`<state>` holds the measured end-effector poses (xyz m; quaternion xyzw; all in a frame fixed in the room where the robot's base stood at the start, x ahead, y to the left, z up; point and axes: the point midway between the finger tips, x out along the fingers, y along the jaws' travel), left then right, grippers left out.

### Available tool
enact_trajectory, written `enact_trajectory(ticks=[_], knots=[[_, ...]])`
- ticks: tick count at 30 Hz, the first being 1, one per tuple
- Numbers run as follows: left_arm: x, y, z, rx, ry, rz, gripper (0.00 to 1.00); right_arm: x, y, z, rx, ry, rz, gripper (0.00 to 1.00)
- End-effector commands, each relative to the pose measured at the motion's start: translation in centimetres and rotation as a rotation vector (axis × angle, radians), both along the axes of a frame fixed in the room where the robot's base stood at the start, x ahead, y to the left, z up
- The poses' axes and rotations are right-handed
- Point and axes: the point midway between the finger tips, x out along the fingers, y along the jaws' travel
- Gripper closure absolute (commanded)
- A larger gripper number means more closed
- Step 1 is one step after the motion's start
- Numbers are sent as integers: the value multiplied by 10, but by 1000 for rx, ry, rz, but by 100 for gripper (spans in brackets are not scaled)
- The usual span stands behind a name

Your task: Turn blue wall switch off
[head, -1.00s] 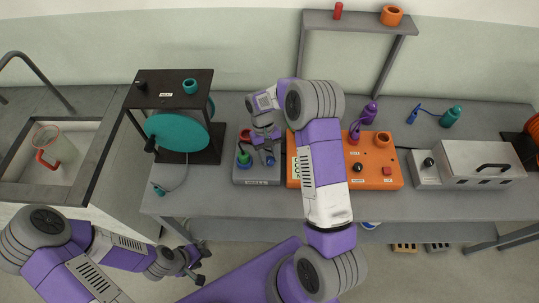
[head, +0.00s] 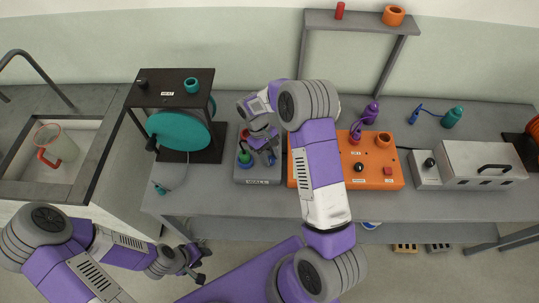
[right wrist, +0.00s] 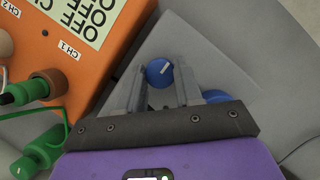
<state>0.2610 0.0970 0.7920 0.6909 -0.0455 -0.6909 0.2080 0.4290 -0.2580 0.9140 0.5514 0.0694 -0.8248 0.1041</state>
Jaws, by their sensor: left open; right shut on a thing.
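The grey box (head: 243,176) with a label starting "WALL" stands on the bench, with a red knob (head: 245,134), a green knob (head: 244,157) and a blue wall switch (head: 272,160). In the right wrist view the blue switch (right wrist: 159,73) is a round knob with a white pointer line, between my two fingers. My right gripper (head: 269,152) reaches down over the box and is shut on this knob. Another blue part (right wrist: 215,97) is mostly hidden behind a finger. My left gripper (head: 195,266) is open and empty, low in front of the bench.
An orange box (head: 376,176) with knobs stands right beside the grey box. A dark stand with a teal disc (head: 178,131) is to the left. A metal box (head: 480,160) and purple and teal bottles stand farther right. A sink (head: 84,160) is at far left.

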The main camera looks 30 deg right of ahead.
Motion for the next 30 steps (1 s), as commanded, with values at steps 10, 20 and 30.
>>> enact_trajectory(ticks=[10, 20, 30], knots=[[0, 0, 0, 0, 0, 0, 57, 1, 0, 0, 0, -1, 2, 44], [0, 0, 0, 0, 0, 0, 57, 1, 0, 2, 0, -1, 0, 40], [0, 0, 3, 0, 0, 0, 57, 20, 5, 48, -1, -5, 1, 40]])
